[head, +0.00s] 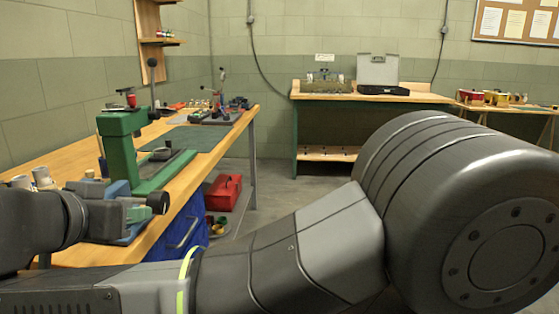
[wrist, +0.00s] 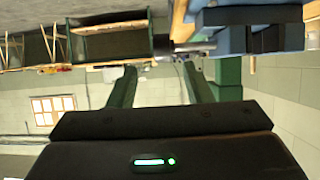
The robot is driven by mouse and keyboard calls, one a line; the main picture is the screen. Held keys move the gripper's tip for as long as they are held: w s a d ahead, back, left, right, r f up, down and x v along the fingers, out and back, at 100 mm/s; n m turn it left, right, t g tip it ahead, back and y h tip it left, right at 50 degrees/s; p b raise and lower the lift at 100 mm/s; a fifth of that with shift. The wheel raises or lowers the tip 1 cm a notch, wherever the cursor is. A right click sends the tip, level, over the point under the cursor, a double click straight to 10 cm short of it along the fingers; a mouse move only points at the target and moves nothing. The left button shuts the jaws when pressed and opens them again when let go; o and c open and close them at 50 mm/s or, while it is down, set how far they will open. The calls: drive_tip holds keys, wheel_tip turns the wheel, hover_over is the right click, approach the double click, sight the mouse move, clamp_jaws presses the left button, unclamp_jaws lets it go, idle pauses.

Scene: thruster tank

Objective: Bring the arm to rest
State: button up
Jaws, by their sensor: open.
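My arm fills the lower part and the right of the head view, from a large dark joint at the right to a dark wrist at the left edge, beside the near end of the workbench. The wrist view is upside down. A blue vise (wrist: 250,30) lies beyond the fingers, near the top right; whether anything touches it cannot be told.
The long wooden workbench (head: 217,138) at the left carries a green press (head: 122,140) and a blue vise (head: 112,197) close to my wrist. A red toolbox (head: 223,192) stands below. A back bench (head: 372,97) holds an open case (head: 378,69). Some floor between the benches is clear.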

sight(154, 202)
drive_tip(key=b+x, duration=0.2)
drive_tip(key=x, duration=0.8)
drive_tip(key=shift+w+f, duration=0.1)
drive_tip(key=shift+w, duration=0.3)
drive_tip(key=shift+s+r+p, duration=0.1)
drive_tip(key=shift+r+p, duration=0.25)
drive_tip(key=shift+p, duration=0.6)
drive_tip(key=shift+g+p, duration=0.4)
drive_tip(key=shift+p, duration=0.05)
drive_tip(key=g+p, duration=0.2)
drive_tip(key=p, duration=0.5)
drive_tip(key=g+p, duration=0.2)
drive_tip(key=p, duration=0.5)
drive_tip(key=shift+r+p, duration=0.3)
drive_tip(key=shift+r, duration=0.05)
drive_tip(key=shift+f+g+y+p, duration=0.25)
drive_tip(key=shift+g+p, duration=0.25)
drive_tip(key=shift+p, duration=0.4)
